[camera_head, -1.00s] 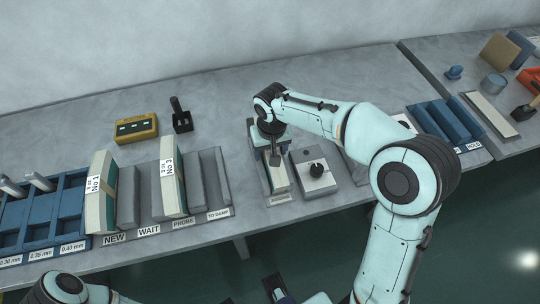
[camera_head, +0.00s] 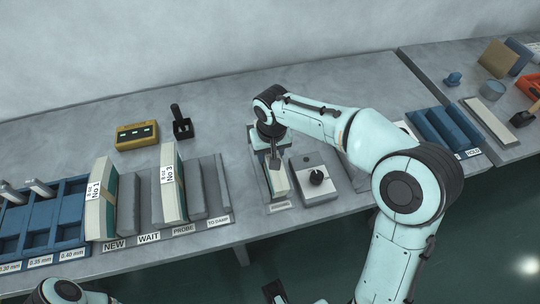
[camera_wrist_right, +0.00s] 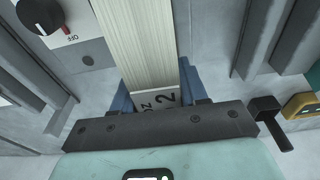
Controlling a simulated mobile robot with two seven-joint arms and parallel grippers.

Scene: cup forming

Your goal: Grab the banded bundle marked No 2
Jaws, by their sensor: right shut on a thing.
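The bundle marked 2 (camera_wrist_right: 146,45) is a cream block of sheets with a white label (camera_wrist_right: 155,100) at its near end in the right wrist view. In the head view part of the bundle (camera_head: 279,182) shows in a narrow grey station on the bench. My right gripper (camera_head: 274,160) is over it from above. In the right wrist view its blue fingers (camera_wrist_right: 163,84) stand on both sides of the bundle, shut on it.
Bundles No 1 (camera_head: 101,200) and No 3 (camera_head: 173,182) stand in the grey slotted rack at left, beside a blue compartment tray (camera_head: 55,216). A grey control box with a black knob (camera_head: 317,177) is right of the station. A yellow display box (camera_head: 137,135) sits behind.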

